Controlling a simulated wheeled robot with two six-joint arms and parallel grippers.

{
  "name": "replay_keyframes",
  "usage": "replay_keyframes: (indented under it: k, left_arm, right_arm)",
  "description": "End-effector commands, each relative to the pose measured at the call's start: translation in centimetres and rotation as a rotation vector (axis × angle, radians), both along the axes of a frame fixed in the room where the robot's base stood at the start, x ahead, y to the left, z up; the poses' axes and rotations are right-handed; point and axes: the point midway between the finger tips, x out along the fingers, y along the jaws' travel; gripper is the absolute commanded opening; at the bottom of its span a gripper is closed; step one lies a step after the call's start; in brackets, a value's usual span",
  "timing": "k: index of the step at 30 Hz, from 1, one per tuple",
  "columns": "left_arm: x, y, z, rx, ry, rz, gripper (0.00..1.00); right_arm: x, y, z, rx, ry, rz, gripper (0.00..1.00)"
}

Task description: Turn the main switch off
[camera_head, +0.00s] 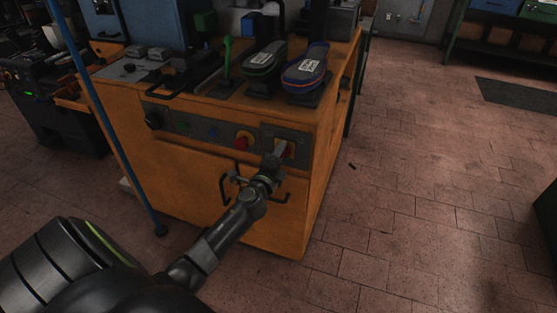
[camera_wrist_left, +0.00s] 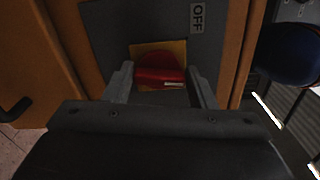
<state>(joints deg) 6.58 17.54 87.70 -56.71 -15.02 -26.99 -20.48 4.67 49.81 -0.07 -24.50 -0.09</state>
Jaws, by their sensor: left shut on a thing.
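The main switch is a red rotary knob on a yellow plate, on the grey front panel of the orange machine (camera_head: 190,165). In the left wrist view the red knob (camera_wrist_left: 158,67) sits between my fingertips, with a small white mark on its near edge. An OFF label (camera_wrist_left: 197,17) shows sideways on the panel, above and right of it. In the head view my left gripper (camera_head: 280,160) reaches the right end of the panel and partly covers the switch (camera_head: 288,149). My left gripper is shut on the switch. My right gripper is out of view.
A red button (camera_head: 243,140) and a black knob (camera_head: 153,120) are on the same panel. Black door handles (camera_head: 228,188) stick out below. Shoes (camera_head: 306,72) and a green lever (camera_head: 228,56) are on top. A blue pole (camera_head: 110,130) stands at left.

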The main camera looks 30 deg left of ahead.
Motion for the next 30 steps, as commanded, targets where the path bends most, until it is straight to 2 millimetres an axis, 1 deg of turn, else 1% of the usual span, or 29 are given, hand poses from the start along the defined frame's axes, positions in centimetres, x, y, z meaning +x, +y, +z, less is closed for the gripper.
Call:
replay_keyframes:
  k: [1,5,6,9,15,21,30]
  left_arm:
    - [0.0,0.0,-0.4,-0.044,-0.01,-0.001,0.28]
    - [-0.1,0.0,-0.5,-0.164,-0.038,0.0,0.28]
    - [-0.1,0.0,-0.5,-0.2,-0.047,0.0,0.28]
    - [0.0,0.0,-0.6,-0.294,-0.07,0.0,0.28]
    - [0.0,0.0,-0.7,-0.479,-0.114,0.0,0.28]
    - [0.0,0.0,-0.8,-0.651,-0.155,0.001,0.28]
    - [0.0,-0.1,-0.7,-0.851,-0.203,0.001,0.28]
  right_arm:
    - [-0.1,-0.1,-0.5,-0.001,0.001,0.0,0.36]
    - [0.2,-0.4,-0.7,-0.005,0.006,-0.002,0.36]
    - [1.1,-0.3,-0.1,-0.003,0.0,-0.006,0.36]
    - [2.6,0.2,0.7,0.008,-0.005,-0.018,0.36]
    - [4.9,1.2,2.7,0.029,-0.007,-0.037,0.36]
    - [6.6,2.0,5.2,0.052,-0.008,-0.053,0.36]
    - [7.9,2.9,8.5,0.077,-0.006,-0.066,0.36]
